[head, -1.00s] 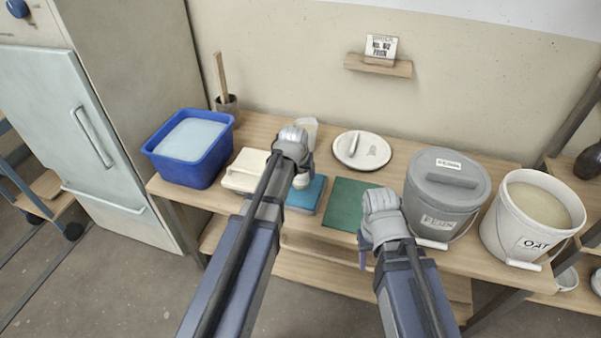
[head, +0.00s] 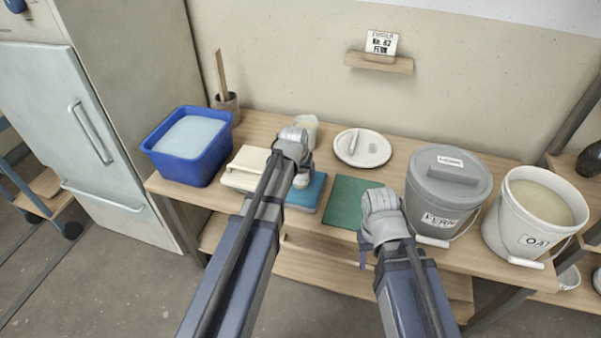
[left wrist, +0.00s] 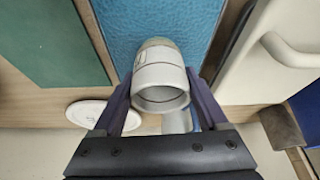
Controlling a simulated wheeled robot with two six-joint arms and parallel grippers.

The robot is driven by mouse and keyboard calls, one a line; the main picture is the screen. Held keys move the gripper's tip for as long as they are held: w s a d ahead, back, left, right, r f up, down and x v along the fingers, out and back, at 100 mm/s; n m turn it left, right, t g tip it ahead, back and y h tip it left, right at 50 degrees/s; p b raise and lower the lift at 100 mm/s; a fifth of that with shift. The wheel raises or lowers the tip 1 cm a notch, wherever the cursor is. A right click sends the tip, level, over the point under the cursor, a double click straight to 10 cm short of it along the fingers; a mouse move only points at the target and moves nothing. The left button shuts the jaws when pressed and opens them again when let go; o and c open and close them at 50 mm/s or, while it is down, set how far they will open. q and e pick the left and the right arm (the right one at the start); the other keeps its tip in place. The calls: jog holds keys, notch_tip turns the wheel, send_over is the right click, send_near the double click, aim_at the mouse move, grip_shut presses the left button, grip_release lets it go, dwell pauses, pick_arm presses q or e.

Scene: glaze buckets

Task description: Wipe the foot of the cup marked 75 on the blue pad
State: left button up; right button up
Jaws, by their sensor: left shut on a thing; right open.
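My left gripper (head: 294,152) is shut on a pale cup (head: 301,181), which it holds at the blue pad (head: 308,197). In the left wrist view the grey-white cup (left wrist: 160,76) sits between the two fingers, its open mouth towards the camera and its far end towards the blue pad (left wrist: 155,18). A small label shows on its side, but I cannot read a number. Whether its foot touches the pad is hard to tell. My right gripper (head: 380,214) is open and empty, in front of the green pad's right side.
A cream block (head: 245,168) and a blue tub (head: 190,148) are left of the pad. A green pad (head: 345,200), grey lidded bucket (head: 445,190) and white bucket (head: 530,220) are right.

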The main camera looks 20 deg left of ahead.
aim_at(298, 183)
pick_arm(q)
jog(key=shift+w, duration=1.75)
jog(key=shift+s, duration=0.1)
jog(key=shift+s+f, duration=0.1)
jog(key=shift+s, duration=3.5)
jog(key=shift+w, duration=0.15)
jog(key=shift+w, duration=3.55)
jog(key=shift+s, duration=0.15)
